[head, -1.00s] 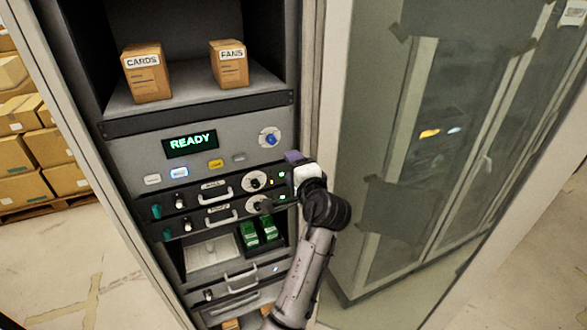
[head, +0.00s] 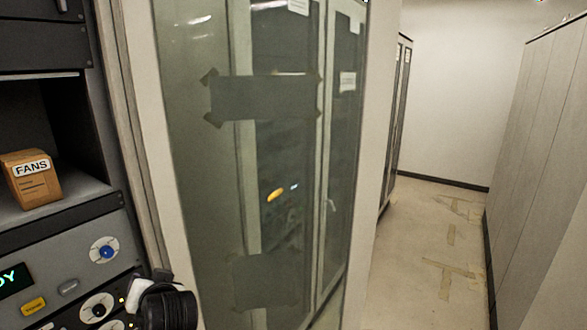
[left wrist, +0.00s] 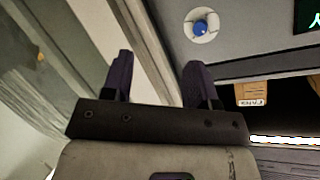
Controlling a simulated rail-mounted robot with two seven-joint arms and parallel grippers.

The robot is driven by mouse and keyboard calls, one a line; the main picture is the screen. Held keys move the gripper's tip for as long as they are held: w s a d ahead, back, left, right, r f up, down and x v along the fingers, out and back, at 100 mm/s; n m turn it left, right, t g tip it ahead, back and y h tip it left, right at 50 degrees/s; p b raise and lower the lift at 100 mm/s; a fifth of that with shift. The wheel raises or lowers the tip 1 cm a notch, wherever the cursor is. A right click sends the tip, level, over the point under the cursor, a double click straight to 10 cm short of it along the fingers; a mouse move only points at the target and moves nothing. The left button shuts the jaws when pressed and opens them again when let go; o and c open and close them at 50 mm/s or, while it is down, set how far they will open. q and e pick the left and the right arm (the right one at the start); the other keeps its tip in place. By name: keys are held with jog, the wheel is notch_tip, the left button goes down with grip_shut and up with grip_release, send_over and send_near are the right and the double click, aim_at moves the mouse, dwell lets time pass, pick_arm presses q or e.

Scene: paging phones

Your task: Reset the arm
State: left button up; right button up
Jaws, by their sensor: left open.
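My left gripper (left wrist: 158,65) shows in the left wrist view with its two dark purple fingers apart and nothing between them. In the head view its wrist (head: 165,305) is at the bottom, in front of the right edge of the grey control panel (head: 70,253). The fingers are hard to make out there. In the left wrist view the panel's blue knob (left wrist: 200,27) lies beyond the fingers, apart from them. My right gripper is in neither view.
A FANS box (head: 34,180) sits on the shelf above the panel. A glass-fronted cabinet (head: 190,150) with taped dark patches stands right of the rack. Beyond it is a clear aisle floor (head: 420,245), with grey cabinets (head: 535,150) along the right.

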pick_arm(q)
jog(key=s+d+f+t+h+p, duration=0.1)
jog(key=s+d+f+h, duration=0.15)
jog(key=s, duration=0.25)
jog(key=s+d+f+m+h+p, duration=0.1)
jog(key=s+d+f+h, duration=0.1)
jog(key=s+d+h, duration=0.15)
jog(key=s+d+f+t+h+p, duration=0.1)
jog(key=s+d+f+h, duration=0.15)
jog(key=s, duration=0.25)
jog(key=s+f+g+p, duration=0.1)
jog(key=s+f+g, duration=0.2)
jog(key=s+f, duration=0.3)
jog(key=s+f+m+g+h+p, duration=0.1)
jog(key=s+f, duration=0.5)
jog(key=s, duration=0.6)
jog(key=s+f+m+g+p, duration=0.1)
jog(key=s+f+g+p, duration=0.1)
jog(key=s+f+g, duration=0.2)
jog(key=s+f, duration=0.3)
jog(key=s, duration=0.3)
jog(key=shift+g, duration=0.3)
jog(key=shift+a, duration=0.1)
jog(key=shift+c, duration=0.3)
